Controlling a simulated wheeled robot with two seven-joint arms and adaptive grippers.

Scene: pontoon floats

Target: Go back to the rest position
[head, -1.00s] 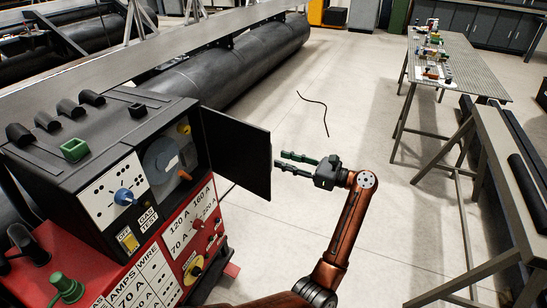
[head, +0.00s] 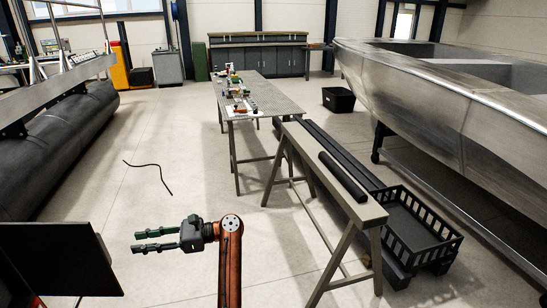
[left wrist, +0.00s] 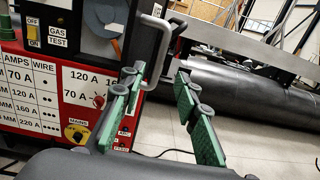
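My left gripper (head: 155,240) is in the middle left of the head view, its fingers pointing left. Its two green-padded fingers are spread with nothing between them, above the bare floor. The open black door (head: 60,265) of the welding machine stands to the left of the fingertips, apart from them. In the left wrist view the open fingers (left wrist: 160,95) show in front of the red machine (left wrist: 70,95). A grey handle (left wrist: 157,50) shows beyond the fingertips. My right gripper is not in view.
A dark float (head: 60,140) lies at the left, with a thin black cable (head: 150,170) on the floor. A work table (head: 260,95), a trestle bench (head: 340,185), a black crate (head: 415,230) and a metal boat (head: 450,95) stand right. Floor between is open.

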